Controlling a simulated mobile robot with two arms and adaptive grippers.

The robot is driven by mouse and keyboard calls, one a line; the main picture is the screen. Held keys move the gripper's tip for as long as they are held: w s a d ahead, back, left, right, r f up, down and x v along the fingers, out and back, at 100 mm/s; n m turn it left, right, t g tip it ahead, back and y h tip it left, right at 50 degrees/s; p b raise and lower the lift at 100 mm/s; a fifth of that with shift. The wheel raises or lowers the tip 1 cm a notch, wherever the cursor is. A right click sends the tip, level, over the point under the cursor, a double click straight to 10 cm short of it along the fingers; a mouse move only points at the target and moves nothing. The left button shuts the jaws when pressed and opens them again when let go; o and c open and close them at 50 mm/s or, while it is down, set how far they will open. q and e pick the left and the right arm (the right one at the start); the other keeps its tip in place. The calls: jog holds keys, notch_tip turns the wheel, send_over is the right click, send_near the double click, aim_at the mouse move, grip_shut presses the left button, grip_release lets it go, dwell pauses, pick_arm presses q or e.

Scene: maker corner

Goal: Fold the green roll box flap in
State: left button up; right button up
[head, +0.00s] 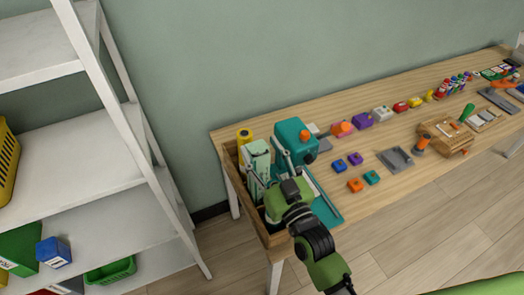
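The green roll box (258,152) looks like a tall pale green and white box. It stands in a wooden tray at the left end of the table. My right gripper (263,162) reaches over the tray from the front, its thin grey fingers spread apart on either side of the box. I cannot tell whether the fingers touch it. The flap is too small and too covered by the fingers to make out its angle. My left gripper is not in view.
A teal machine (290,136) with an orange knob stands close on the right, by a teal mat (325,211). Small blocks and tools cover the table (370,143) further right. A white shelf (80,145) stands on the left.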

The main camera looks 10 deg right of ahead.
jog(key=v, duration=1.2)
